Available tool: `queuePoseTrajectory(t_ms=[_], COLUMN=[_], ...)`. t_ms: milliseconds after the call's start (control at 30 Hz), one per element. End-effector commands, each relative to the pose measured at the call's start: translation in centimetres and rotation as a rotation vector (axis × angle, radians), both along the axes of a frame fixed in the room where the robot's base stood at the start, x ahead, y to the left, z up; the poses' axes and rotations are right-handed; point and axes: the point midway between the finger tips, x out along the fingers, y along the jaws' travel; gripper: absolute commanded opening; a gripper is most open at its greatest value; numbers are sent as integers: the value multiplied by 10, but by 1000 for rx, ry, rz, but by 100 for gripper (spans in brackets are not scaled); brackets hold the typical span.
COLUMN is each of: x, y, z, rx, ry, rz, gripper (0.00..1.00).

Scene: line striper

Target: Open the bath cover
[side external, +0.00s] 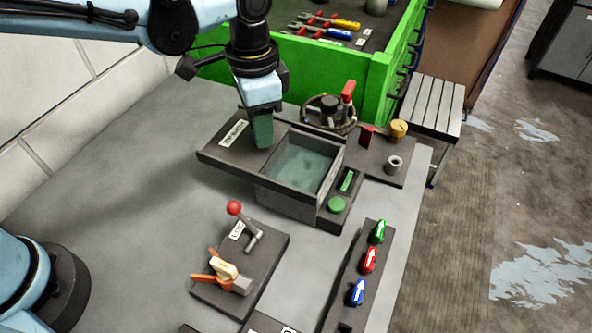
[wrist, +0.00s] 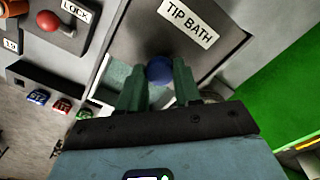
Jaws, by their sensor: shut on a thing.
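The bath cover (side external: 222,158) is a dark flat plate with a white TIP BATH label. It lies to the left of the bath opening and overhangs the block on the left. The bath (side external: 305,168) shows as an uncovered rectangular basin with teal liquid inside. My gripper (side external: 263,143) is over the cover's right part, beside the opening. In the wrist view the cover (wrist: 178,40) fills the top middle, and my green fingers (wrist: 158,85) are shut on its round blue knob (wrist: 159,69). The knob is hidden by the fingers in the side view.
A lock panel with a red-ball lever (side external: 234,208) and an orange clamp (side external: 222,274) stands in front. A strip with green, red and blue arrow pieces (side external: 369,261) is at the right front. A green tool cabinet (side external: 340,75) and a valve wheel (side external: 330,108) stand behind.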

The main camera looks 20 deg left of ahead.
Motion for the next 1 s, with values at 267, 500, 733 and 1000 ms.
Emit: queuePoseTrajectory(t_ms=[267,500,733,1000], x=[1,1,0,0], y=[1,0,0,0], z=[0,0,1,26], rx=[1,0,0,0], ry=[-4,-3,-1,-1], rz=[0,0,0,0], gripper=[0,59,59,59])
